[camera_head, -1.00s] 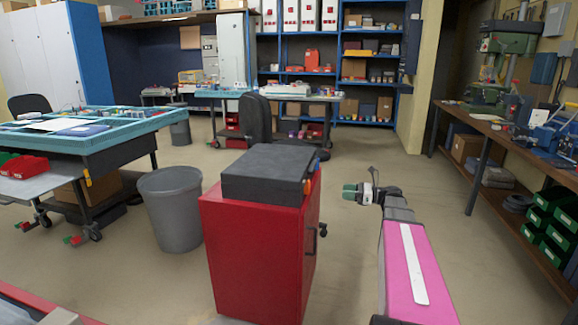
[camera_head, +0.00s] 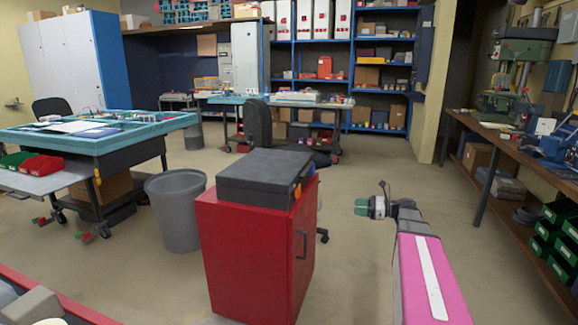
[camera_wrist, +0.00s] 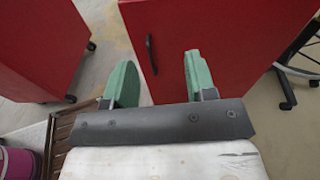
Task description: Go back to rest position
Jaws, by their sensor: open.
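My gripper (camera_head: 361,207) has green fingers and hangs over open floor, to the right of the red cabinet (camera_head: 250,255). In the wrist view, the two fingers of my gripper (camera_wrist: 157,80) stand apart with nothing between them. The red cabinet (camera_wrist: 225,35) with its dark handle shows beyond the fingertips. In the head view my pink arm link reaches in from the lower right.
A black case (camera_head: 262,178) lies on the cabinet. A grey bin (camera_head: 175,215) and a blue-topped table (camera_head: 75,140) stand to the left. A workbench (camera_head: 520,140) with green bins (camera_head: 560,225) runs along the right. The floor between cabinet and workbench is clear.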

